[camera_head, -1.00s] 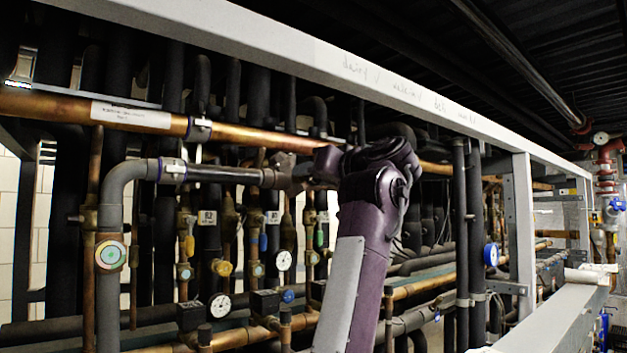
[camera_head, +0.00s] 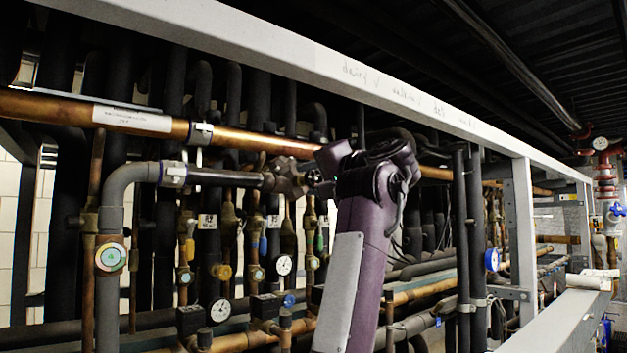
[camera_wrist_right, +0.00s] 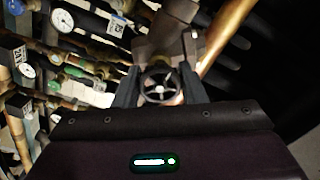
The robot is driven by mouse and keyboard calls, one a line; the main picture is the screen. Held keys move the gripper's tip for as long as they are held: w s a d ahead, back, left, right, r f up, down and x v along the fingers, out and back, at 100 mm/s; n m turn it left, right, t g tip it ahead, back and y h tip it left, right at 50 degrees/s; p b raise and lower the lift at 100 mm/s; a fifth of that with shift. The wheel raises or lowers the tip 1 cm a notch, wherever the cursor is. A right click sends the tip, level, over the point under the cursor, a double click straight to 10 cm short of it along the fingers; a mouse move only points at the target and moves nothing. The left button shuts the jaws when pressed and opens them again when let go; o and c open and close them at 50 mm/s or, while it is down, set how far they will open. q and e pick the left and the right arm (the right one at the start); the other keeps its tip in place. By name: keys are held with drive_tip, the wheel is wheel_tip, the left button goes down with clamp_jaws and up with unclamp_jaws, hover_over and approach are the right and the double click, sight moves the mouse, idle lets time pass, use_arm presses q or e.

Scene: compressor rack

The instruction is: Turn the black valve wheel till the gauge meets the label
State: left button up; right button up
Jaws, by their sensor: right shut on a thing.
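The black valve wheel (camera_wrist_right: 160,87) is a small spoked ring on a dark valve body (camera_wrist_right: 166,38). In the head view the wheel (camera_head: 313,178) is small and dark, at the right end of a horizontal pipe. My right gripper (camera_wrist_right: 161,91) has its two dark fingers on either side of the wheel and is shut on it. White dial gauges (camera_head: 284,264) and (camera_head: 220,309) sit among the lower pipes, and one shows in the wrist view (camera_wrist_right: 62,19). Their needles are too small to read. White tags (camera_head: 207,221) hang nearby; which is the label, I cannot tell. My left gripper is out of view.
A copper pipe (camera_head: 255,139) with a white sticker runs just above the valve. A grey frame beam (camera_head: 300,55) crosses overhead, and a grey post (camera_head: 523,230) stands to the right. Dense pipes fill the space behind and below the valve.

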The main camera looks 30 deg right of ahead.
drive_tip(key=shift+r, duration=0.1)
idle(0.4)
drive_tip(key=o, duration=1)
drive_tip(key=shift+s+d+f+b, duration=0.1)
drive_tip(key=shift+s+f+b, duration=0.1)
drive_tip(key=shift+s+b, duration=0.1)
drive_tip(key=s+b, duration=0.1)
drive_tip(key=s, duration=0.1)
drive_tip(key=s+b, duration=0.1)
drive_tip(key=s, duration=0.1)
drive_tip(key=s+b, duration=0.1)
drive_tip(key=s, duration=0.2)
drive_tip(key=shift+s+d+r, duration=0.1)
drive_tip(key=shift+d, duration=0.15)
